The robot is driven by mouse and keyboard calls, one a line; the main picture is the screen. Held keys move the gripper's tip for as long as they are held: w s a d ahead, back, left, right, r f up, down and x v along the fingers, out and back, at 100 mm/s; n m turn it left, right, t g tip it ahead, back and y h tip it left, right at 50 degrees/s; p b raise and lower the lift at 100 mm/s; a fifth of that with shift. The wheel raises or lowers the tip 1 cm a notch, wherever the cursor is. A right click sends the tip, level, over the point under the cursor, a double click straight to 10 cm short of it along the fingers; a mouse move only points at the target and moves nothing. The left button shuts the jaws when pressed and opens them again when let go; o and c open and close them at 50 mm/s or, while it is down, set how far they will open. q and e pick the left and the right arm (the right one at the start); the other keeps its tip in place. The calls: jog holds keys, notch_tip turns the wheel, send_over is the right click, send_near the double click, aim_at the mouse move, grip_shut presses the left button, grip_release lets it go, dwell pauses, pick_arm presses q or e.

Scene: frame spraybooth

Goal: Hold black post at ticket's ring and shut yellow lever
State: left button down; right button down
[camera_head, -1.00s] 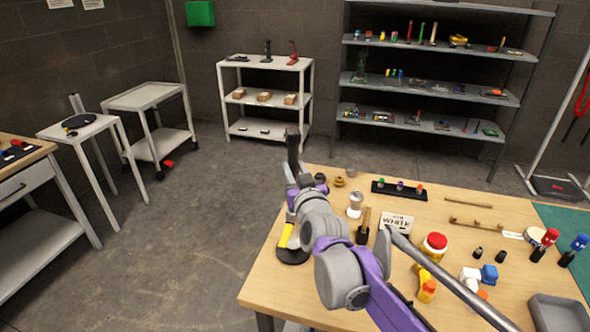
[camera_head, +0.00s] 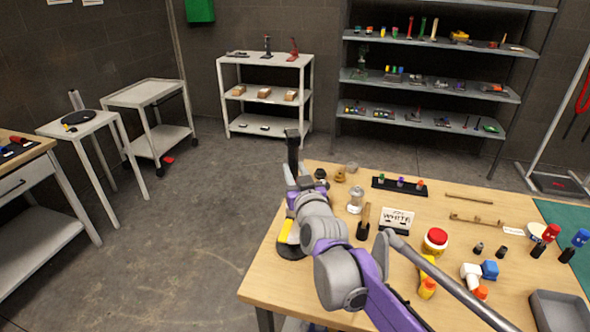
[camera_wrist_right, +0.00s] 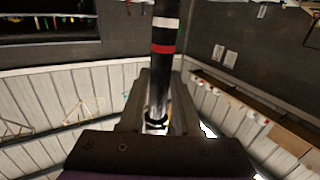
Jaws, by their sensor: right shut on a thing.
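The black post (camera_head: 292,153) stands upright at the bench's near left corner, on a round black base (camera_head: 291,252). A yellow lever (camera_head: 286,231) shows low beside it, partly hidden by my arm. My right gripper (camera_head: 303,183) is shut on the post below its top. In the right wrist view the post (camera_wrist_right: 164,30) has a white band and a red band beyond my right gripper (camera_wrist_right: 155,105). A paler length of it runs between the jaws. A white ticket (camera_head: 397,217) reads WHITE. My left gripper is not in view.
The wooden bench (camera_head: 335,290) carries a black rack (camera_head: 398,187) of small coloured pieces, a wooden-handled tool (camera_head: 364,218), a red-lidded jar (camera_head: 436,240), several bottles and a grey tray (camera_head: 560,310). Open floor lies left of the bench.

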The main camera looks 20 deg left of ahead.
jog(key=shift+f+b, duration=0.85)
jog(key=shift+f, duration=1.25)
jog(key=shift+f+b, duration=1.65)
jog(key=shift+f, duration=1.1)
jog(key=c, duration=0.5)
grip_release()
jog(key=shift+s, duration=0.1)
